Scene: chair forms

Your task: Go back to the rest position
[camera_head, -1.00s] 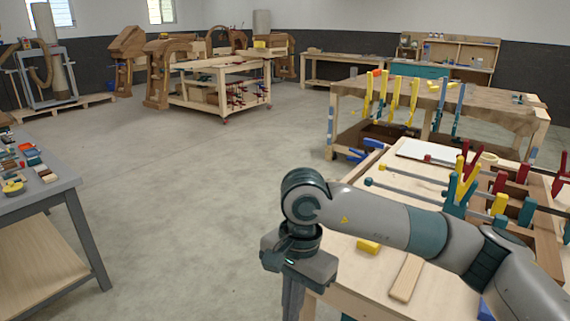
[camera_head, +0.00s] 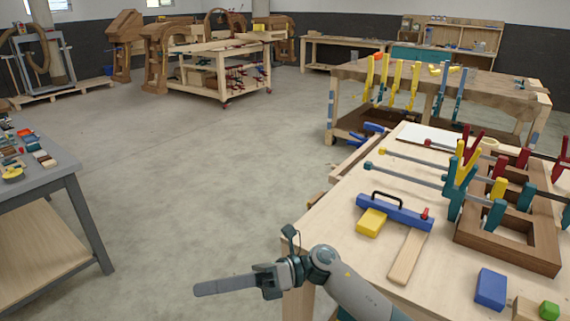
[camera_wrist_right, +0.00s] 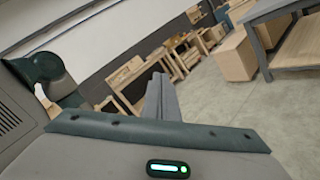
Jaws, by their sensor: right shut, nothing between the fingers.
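My right gripper (camera_head: 226,285) is shut and empty in the head view. It points left over the floor, off the left front corner of the workbench (camera_head: 345,225). In the right wrist view its closed fingers (camera_wrist_right: 161,97) stick up in the middle, with nothing between them. My right forearm comes in from the bottom of the head view, in front of the workbench. My left gripper does not show.
The workbench holds a blue clamp (camera_head: 395,212), a yellow block (camera_head: 371,222), a wooden strip (camera_head: 408,257), a blue block (camera_head: 491,288) and a clamped wooden frame (camera_head: 500,250). A grey table (camera_head: 60,165) stands at left. The floor (camera_head: 220,190) between is clear.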

